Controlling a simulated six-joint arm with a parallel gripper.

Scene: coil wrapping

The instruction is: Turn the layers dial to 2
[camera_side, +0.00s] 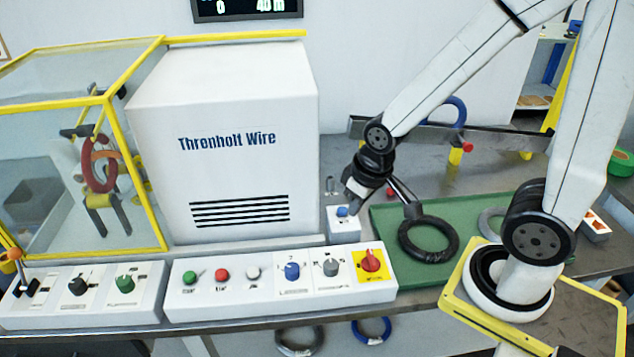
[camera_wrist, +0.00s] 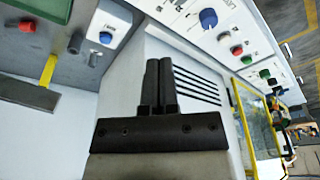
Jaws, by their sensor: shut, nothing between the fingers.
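The main control panel (camera_side: 235,304) has a blue dial (camera_side: 292,271) and a grey dial (camera_side: 331,267). Their labels are too small to read, so I cannot tell which one is the layers dial. The blue dial also shows at the top of the wrist view (camera_wrist: 208,18). My gripper (camera_side: 350,194) is shut and empty, beyond the panel by the machine's right side. In the side view it overlaps a small white box with a blue knob (camera_side: 342,211). In the wrist view my shut fingers (camera_wrist: 159,64) are apart from that box and from the panel.
A red emergency knob (camera_side: 371,260) on yellow stands beside the grey dial. Green (camera_side: 189,276), red (camera_side: 222,274) and white (camera_side: 253,272) buttons lie left of the blue dial. The white machine housing (camera_side: 235,95) stands behind. A black coil (camera_side: 428,240) lies on the green mat (camera_side: 385,222).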

